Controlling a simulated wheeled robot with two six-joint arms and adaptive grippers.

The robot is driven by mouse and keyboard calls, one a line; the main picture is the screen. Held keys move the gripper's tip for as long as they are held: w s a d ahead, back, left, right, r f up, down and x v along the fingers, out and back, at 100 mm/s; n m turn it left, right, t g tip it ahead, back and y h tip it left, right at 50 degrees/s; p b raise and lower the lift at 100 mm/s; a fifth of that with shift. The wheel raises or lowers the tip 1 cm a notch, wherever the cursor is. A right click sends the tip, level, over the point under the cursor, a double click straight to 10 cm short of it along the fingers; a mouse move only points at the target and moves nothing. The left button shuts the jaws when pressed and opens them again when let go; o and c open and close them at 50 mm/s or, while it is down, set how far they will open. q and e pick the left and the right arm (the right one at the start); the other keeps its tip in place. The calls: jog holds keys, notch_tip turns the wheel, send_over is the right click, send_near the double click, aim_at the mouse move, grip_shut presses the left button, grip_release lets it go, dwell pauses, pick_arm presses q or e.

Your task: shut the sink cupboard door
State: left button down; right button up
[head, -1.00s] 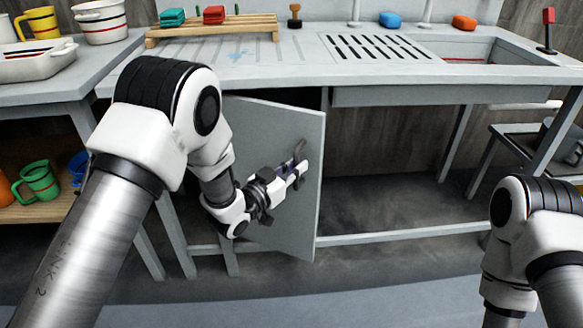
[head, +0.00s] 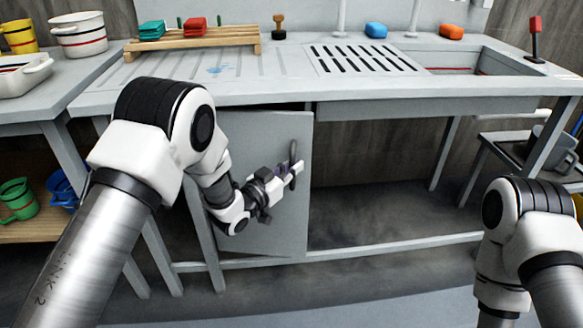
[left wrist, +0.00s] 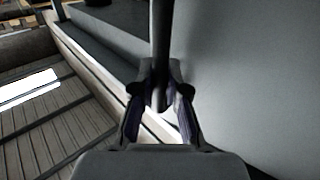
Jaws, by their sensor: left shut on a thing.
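The grey sink cupboard door (head: 262,140) hangs under the left part of the sink counter in the head view. It looks almost flush with the front, with only a thin dark gap along its top edge. Its dark upright bar handle (head: 293,150) is near the right edge of the door. My left gripper (head: 296,168) is shut on the handle. In the left wrist view the handle (left wrist: 160,45) stands between the fingers, with the door face (left wrist: 250,70) to the right. My right forearm is at the lower right, and its gripper is out of the picture.
A side table with pots stands at the left. The space under the counter right of the door is open, with a low rail (head: 400,247).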

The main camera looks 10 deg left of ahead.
pick_arm(q)
jog(key=c, duration=1.2)
grip_release()
jog(key=shift+d, duration=0.2)
jog(key=shift+a, duration=0.1)
jog(key=v, duration=1.2)
jog(key=shift+f, duration=0.1)
